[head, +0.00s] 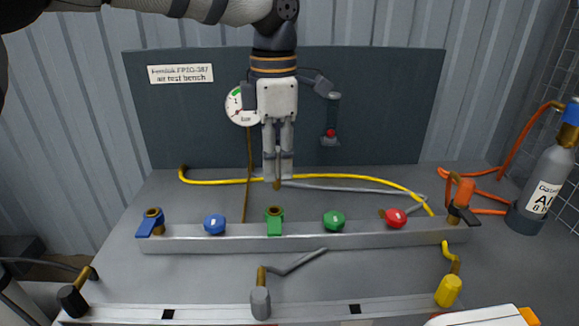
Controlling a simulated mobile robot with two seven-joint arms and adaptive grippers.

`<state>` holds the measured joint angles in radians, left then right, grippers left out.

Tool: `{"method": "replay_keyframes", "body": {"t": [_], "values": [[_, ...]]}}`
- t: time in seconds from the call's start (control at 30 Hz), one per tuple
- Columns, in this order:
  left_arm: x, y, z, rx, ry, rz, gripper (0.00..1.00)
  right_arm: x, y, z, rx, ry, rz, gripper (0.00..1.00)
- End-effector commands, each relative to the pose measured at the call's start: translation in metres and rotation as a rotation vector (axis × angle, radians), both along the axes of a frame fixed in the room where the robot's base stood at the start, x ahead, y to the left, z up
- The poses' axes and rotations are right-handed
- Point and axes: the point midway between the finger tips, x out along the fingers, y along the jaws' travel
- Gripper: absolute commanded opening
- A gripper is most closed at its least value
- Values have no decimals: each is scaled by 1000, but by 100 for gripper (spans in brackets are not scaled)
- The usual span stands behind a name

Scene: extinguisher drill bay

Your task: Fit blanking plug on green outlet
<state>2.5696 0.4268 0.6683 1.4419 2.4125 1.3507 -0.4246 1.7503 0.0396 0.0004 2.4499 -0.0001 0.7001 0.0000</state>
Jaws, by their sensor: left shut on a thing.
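My left gripper (278,172) points straight down over the back of the bench, behind the manifold rail. It is shut on a small brass-tipped piece (277,184), probably the blanking plug; the fingers hide most of it. The green outlet (275,222) is a green block with a brass ring on top, on the rail left of centre. It is open on top, with nothing fitted. In the picture the gripper is above it, with a clear gap between the held piece and the outlet. My right gripper is not in view.
The rail (305,243) also carries a blue outlet (151,222), blue (214,224), green (335,221) and red (396,218) knobs, and an orange connector (464,193). A yellow hose (345,177) lies behind it. Grey (260,301), black (72,299) and yellow (449,289) connectors stand in front.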

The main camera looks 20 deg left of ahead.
Motion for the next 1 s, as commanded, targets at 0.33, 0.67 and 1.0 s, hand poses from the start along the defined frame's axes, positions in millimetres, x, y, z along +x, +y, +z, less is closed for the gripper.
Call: {"method": "replay_keyframes", "body": {"t": [0.33,0.67,1.0], "values": [[-1,6,-9,-1,-1,4,0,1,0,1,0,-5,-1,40],[-1,6,-35,-1,-1,4,0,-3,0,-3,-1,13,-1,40],[-1,6,-36,-1,-3,4,0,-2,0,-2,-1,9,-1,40]]}}
